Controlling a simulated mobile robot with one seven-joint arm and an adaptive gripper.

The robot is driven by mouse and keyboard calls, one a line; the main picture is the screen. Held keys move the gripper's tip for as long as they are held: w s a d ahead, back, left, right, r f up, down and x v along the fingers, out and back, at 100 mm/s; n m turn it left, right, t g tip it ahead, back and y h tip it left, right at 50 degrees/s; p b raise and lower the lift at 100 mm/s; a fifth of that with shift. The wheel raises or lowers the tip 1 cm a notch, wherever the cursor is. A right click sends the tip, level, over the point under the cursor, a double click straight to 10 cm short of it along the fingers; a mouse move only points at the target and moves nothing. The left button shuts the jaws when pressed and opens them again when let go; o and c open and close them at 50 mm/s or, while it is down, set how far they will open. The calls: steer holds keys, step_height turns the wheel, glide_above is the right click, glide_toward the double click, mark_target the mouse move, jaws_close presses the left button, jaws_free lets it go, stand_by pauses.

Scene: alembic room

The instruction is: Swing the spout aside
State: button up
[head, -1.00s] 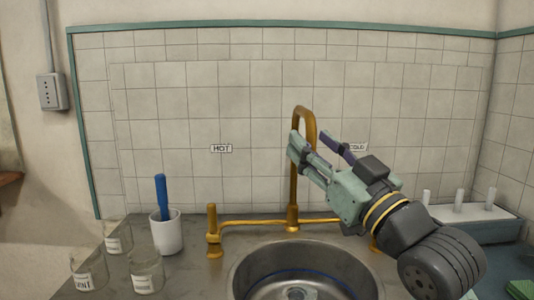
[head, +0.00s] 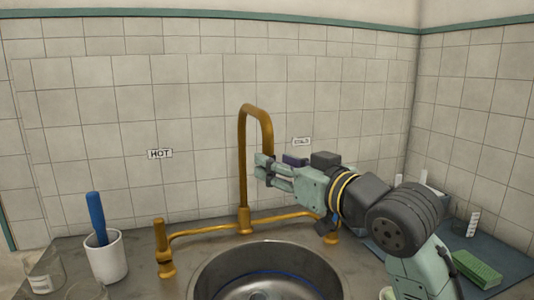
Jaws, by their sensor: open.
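The brass spout (head: 242,158) rises behind the sink and arches over to the right, its free end hanging down on the right side. My gripper (head: 262,167) is at the lower end of this hanging part, reaching in from the right. Its jaws are open. I cannot tell whether a finger touches the spout. The brass hot tap (head: 159,240) stands at the left end of the pipe. The cold tap (head: 331,226) at the right end is partly hidden by my arm.
The steel sink (head: 205,280) lies in front of the spout. A white cup (head: 107,262) with a blue-handled tool (head: 96,215) stands left, near glass beakers (head: 45,272). A green sponge (head: 478,269) lies on a blue-grey mat (head: 508,258) at right. The tiled wall is close behind.

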steer(key=shift+p+x, duration=0.35)
steer(key=shift+x, duration=1.45)
steer(key=shift+c, duration=0.6)
jaws_close()
